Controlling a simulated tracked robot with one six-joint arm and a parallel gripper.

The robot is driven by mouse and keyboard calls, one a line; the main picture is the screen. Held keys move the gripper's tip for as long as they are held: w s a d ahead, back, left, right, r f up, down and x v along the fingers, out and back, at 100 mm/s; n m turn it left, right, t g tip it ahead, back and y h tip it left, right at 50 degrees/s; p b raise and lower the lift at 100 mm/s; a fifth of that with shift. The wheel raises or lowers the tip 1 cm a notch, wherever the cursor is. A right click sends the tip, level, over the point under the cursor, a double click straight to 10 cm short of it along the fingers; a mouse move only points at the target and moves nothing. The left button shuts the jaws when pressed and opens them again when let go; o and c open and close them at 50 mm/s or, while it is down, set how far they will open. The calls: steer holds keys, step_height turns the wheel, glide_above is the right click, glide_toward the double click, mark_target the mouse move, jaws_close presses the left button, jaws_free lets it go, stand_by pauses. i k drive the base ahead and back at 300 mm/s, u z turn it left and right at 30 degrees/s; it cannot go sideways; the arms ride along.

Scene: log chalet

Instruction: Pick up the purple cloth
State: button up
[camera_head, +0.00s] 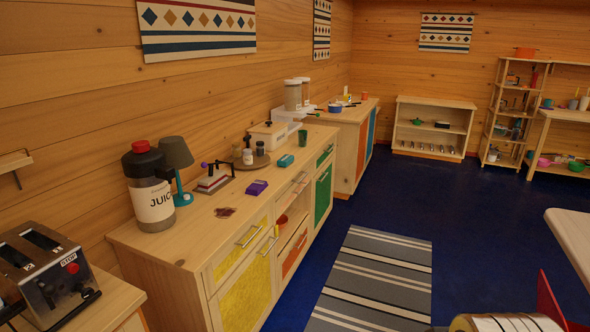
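A small purple block-like item (257,187) lies on the wooden counter top (190,243), near its front edge.
Nearby on the counter are a flat dark reddish patch (224,212), a juice dispenser (153,190), a teal lamp (179,165) and a teal item (286,160). A toaster (45,270) stands lower left. A striped rug (378,275) lies on open blue floor.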

mark_target(257, 187)
steer(key=i, duration=3.75)
steer(key=u, duration=1.3)
